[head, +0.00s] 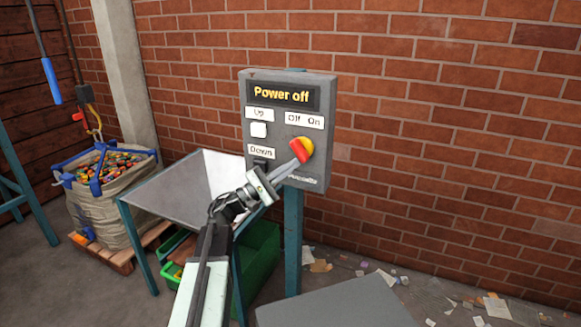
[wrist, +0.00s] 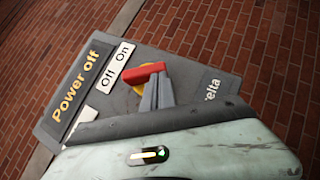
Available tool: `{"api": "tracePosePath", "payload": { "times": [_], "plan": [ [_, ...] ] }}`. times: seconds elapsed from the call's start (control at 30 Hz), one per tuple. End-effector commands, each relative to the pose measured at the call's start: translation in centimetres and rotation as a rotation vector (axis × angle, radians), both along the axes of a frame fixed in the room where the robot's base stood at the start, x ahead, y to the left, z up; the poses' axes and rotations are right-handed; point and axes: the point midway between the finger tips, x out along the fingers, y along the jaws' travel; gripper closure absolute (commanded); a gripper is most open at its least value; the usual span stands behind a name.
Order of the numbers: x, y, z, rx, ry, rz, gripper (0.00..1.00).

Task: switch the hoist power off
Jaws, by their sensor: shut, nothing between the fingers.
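The grey control box (head: 317,165) stands on a blue post against the brick wall. Its display (head: 281,95) reads "Power off". The rotary switch has a red handle (head: 299,151) on a yellow disc (head: 307,146); the handle tilts up and left, towards the "Off" label. In the wrist view the red handle (wrist: 143,72) shows too, with the "Off On" label (wrist: 115,68) beside it. My gripper (head: 294,164) is shut and empty. Its tips (wrist: 162,80) are right at the handle's side; I cannot tell if they touch.
A white Up button (head: 259,130) and a dark Down button (head: 260,165) are on the box's left side. A metal hopper (head: 190,187) stands left of the box. Litter lies along the wall at right.

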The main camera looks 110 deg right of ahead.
Motion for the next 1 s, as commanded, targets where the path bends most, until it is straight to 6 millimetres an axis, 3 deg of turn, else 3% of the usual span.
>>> {"api": "tracePosePath", "payload": {
  "times": [0.17,0.37,0.7,1.0],
  "plan": [
    [0.3,-0.5,-0.6,0.000,-0.001,0.002,1.00],
    [2.3,-2.8,-3.4,0.000,0.001,0.009,1.00],
    [9.1,-1.1,-6.1,0.000,-0.001,0.004,1.00],
    [11.0,-0.9,-6.6,0.000,0.000,0.004,1.00]
  ]
}}
